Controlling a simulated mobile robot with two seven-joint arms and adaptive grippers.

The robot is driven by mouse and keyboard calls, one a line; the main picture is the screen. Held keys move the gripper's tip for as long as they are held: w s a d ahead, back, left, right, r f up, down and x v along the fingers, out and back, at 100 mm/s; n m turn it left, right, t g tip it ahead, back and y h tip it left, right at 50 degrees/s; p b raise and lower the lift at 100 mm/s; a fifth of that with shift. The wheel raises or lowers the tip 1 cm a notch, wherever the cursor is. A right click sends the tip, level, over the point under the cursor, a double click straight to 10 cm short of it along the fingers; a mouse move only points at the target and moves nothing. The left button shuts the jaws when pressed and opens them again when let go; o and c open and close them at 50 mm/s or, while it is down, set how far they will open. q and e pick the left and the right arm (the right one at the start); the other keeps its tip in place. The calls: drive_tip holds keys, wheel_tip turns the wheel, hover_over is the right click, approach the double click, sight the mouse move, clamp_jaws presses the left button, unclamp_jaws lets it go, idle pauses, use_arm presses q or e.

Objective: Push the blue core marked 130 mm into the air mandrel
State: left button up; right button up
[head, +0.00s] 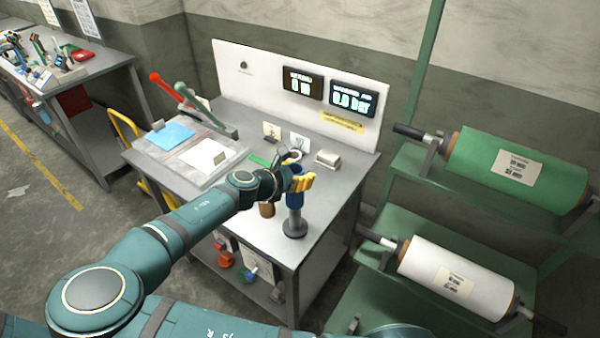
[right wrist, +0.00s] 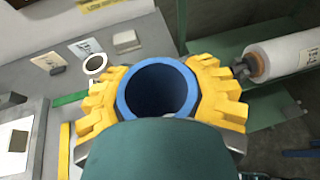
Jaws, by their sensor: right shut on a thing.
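The blue core (head: 295,199) stands upright above the grey round-based stand (head: 294,227) near the front right of the workbench; the stand looks like the air mandrel. The core's lower end meets the stand's neck; I cannot tell how far it sits over it. My right gripper (head: 300,181) is shut on the core near its top, with yellow fingers on both sides. In the right wrist view my right gripper (right wrist: 160,92) grips the core's open upper end (right wrist: 157,88); its inside is dark. The 130 mm mark is not readable. My left gripper is out of view.
A brown core (head: 267,209) stands left of the mandrel. A white ring-shaped core (right wrist: 95,64) and a pale block (head: 328,158) are behind. Two displays (head: 303,84) (head: 353,97) hang on the back panel. A green roll (head: 520,168) and white roll (head: 458,278) lie on the right rack.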

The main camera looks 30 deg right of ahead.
sight(300, 200)
drive_tip(key=shift+p, duration=1.05)
idle(1.1)
drive_tip(key=shift+f+b, duration=2.7)
drive_tip(key=shift+f, duration=2.75)
drive_tip(key=o, duration=1.4)
drive_tip(key=shift+c, duration=0.2)
